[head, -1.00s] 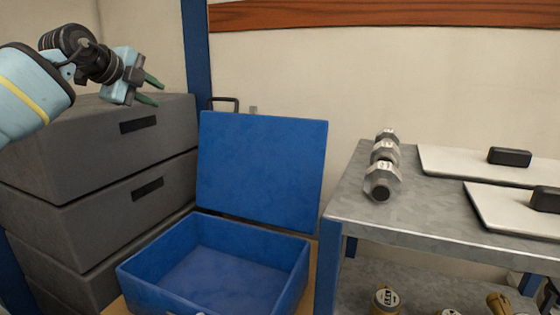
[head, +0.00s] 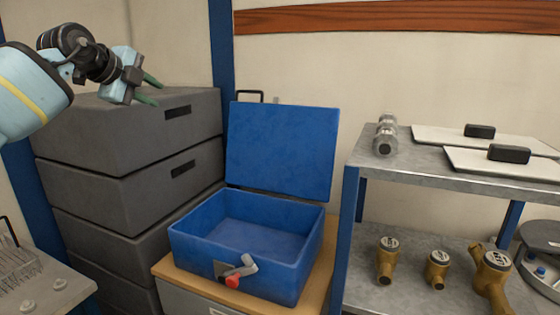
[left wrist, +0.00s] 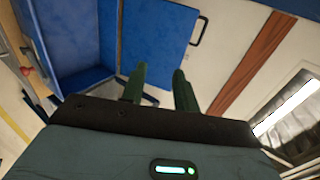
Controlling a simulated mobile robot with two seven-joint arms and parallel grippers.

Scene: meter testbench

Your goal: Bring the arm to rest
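My left gripper (head: 150,89) is raised at the upper left of the head view, in front of the stacked grey cases. Its two green fingers stand apart with nothing between them. The left wrist view also shows the open fingers (left wrist: 158,84), with a clear gap between the tips. My right gripper is not in view.
An open blue case (head: 245,245) stands on a wooden-topped stand. Grey cases (head: 120,190) are stacked at left. A metal shelf (head: 450,175) at right holds silver fittings (head: 386,135), white boards (head: 480,140) and brass meters (head: 388,260). A rack (head: 20,265) is at lower left.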

